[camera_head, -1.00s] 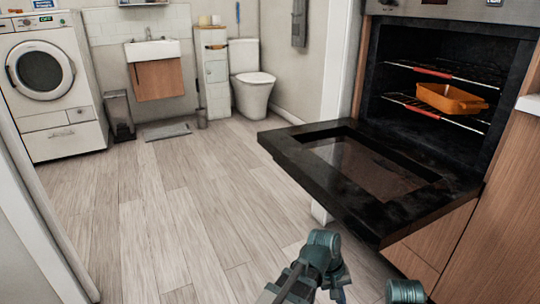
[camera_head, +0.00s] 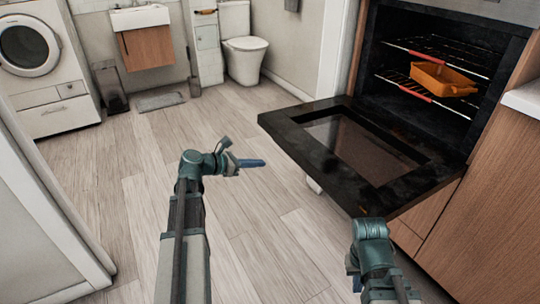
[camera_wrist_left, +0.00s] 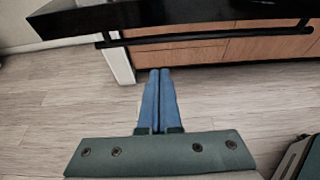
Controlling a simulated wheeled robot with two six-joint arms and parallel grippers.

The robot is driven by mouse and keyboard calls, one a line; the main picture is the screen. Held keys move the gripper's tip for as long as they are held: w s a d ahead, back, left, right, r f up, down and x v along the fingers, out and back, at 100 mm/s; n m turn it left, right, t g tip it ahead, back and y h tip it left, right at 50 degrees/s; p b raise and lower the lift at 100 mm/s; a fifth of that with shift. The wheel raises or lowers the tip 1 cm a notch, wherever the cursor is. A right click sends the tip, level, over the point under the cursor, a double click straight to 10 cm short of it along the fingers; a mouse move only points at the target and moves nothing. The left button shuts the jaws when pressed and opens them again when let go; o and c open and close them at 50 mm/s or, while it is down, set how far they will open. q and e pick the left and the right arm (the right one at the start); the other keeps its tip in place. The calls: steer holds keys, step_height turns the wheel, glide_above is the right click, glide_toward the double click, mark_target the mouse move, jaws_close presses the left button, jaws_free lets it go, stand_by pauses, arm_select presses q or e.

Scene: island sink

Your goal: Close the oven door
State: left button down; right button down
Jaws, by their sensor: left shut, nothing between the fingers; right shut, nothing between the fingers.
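The black oven door (camera_head: 365,150) hangs open, lying about flat out from the oven (camera_head: 440,60), with a glass window in its middle. In the left wrist view the door's edge (camera_wrist_left: 190,18) crosses the top, with a dark handle bar (camera_wrist_left: 210,36) under it. My left gripper (camera_head: 262,162) is shut and empty, left of the door's front corner and apart from it; its blue fingers (camera_wrist_left: 159,75) point toward the door below the handle. My right arm (camera_head: 372,240) is at the door's near corner; its fingertips are mostly hidden.
An orange baking dish (camera_head: 442,79) sits on an oven rack. Wooden cabinet fronts (camera_head: 480,200) flank the oven, and a white counter edge (camera_head: 522,98) juts out at right. Open wooden floor (camera_head: 130,190) lies to the left.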

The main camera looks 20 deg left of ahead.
arm_select(q)
steer(key=b+x, duration=0.3)
steer(key=x, duration=0.7)
steer(key=shift+s+r+p, duration=0.1)
steer(key=shift+r+p, duration=1.85)
steer(key=shift+r, duration=0.2)
